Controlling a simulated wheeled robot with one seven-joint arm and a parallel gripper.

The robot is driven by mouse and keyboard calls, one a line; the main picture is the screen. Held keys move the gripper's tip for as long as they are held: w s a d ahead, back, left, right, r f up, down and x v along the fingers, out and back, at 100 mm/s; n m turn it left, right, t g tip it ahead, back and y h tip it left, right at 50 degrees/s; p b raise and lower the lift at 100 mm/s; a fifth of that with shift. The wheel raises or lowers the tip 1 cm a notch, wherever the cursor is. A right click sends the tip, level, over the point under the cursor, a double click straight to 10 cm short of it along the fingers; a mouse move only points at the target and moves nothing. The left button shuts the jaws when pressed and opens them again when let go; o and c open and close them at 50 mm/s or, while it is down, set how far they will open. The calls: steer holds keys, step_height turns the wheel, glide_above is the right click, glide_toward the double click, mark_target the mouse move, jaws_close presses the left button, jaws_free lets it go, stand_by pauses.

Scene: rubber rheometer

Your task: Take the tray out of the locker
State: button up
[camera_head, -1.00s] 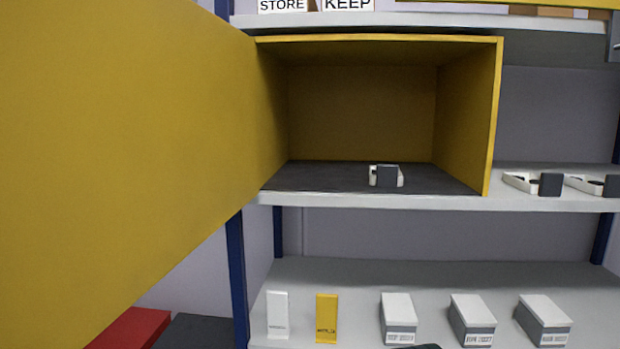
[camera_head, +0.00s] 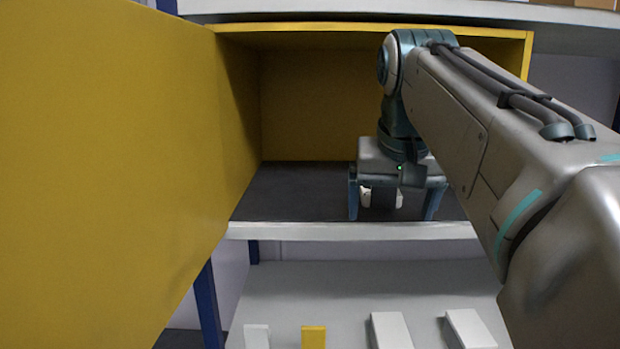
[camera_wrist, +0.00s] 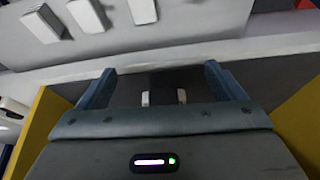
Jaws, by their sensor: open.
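The open yellow locker (camera_head: 315,105) stands on a shelf, its door (camera_head: 90,150) swung out to the left. A small white tray with a dark front block (camera_head: 365,197) sits on the locker's dark floor, partly hidden behind my gripper. My gripper (camera_head: 392,214) points down just inside the locker opening, its two blue-grey fingers spread wide on either side of the tray. In the wrist view, white parts of the tray (camera_wrist: 145,98) show between the fingers of my gripper (camera_wrist: 160,69), with gaps on both sides. I see no contact.
The locker's yellow side walls (camera_wrist: 42,125) flank my gripper. The lower shelf (camera_head: 280,290) holds a white block (camera_head: 256,336), a yellow block (camera_head: 314,337) and pale boxes (camera_head: 391,330). My arm covers the locker's right side in the head view.

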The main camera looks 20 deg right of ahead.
steer(key=w+d+p, duration=0.1)
steer(key=w, duration=0.2)
steer(key=w+d+p, duration=0.1)
steer(key=w, duration=0.3)
steer(key=w+d+p, duration=0.1)
steer(key=w+d, duration=0.1)
steer(key=w, duration=0.2)
steer(key=shift+d+r+p, duration=0.1)
steer(key=shift+r+p, duration=0.05)
steer(key=shift+p, duration=0.15)
steer(key=shift+w+f, duration=0.25)
steer(key=shift+f, duration=0.35)
steer(key=shift+c, duration=0.3)
steer(key=c, duration=1)
steer(key=shift+c, duration=0.4)
steer(key=shift+r+p, duration=0.25)
steer(key=shift+p, duration=0.1)
